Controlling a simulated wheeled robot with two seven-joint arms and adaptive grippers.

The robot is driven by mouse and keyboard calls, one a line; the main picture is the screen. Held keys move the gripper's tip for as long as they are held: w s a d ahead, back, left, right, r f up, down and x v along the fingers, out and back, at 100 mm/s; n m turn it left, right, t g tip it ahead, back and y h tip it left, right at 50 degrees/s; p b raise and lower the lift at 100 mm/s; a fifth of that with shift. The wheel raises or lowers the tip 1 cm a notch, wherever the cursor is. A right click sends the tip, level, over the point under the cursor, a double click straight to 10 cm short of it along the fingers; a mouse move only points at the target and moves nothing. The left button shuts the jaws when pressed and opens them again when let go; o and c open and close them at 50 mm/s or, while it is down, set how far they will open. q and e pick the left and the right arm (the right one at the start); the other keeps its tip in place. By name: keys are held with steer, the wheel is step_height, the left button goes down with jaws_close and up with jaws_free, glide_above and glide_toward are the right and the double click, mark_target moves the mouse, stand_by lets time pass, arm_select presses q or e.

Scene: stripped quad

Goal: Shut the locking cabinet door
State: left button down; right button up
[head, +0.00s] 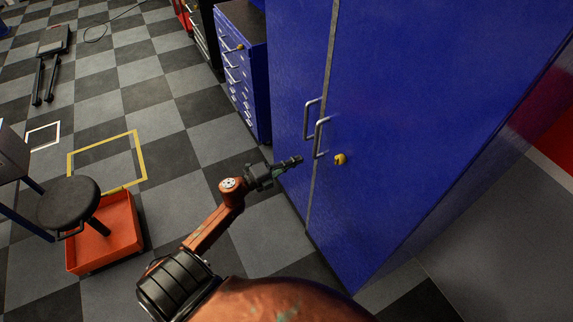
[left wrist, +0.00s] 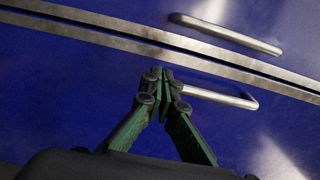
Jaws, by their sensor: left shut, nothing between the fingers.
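The blue locking cabinet (head: 430,90) stands at the right in the head view. Its two doors meet at a grey vertical strip, each with a silver bar handle (head: 311,118); a yellow lock (head: 341,159) sits on the right door. The doors look flush, but I cannot tell whether a small gap remains. My left gripper (head: 298,160) is shut and empty, close to the left door below its handle. In the left wrist view, its closed fingertips (left wrist: 162,72) are beside the end of one handle (left wrist: 220,96), near the grey seam (left wrist: 130,38); contact is unclear. My right gripper does not show.
A blue drawer unit (head: 243,80) stands left of the cabinet. A round black stool (head: 68,203) and an orange-red box (head: 118,245) are at the left. Checkered floor (head: 155,100) is open between them and the drawers. A grey wall (head: 490,230) is at the right.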

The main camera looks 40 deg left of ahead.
mark_target(319, 150)
arm_select(q)
steer(key=x, duration=0.7)
steer(key=shift+w+f, duration=0.1)
steer(key=shift+w, duration=0.05)
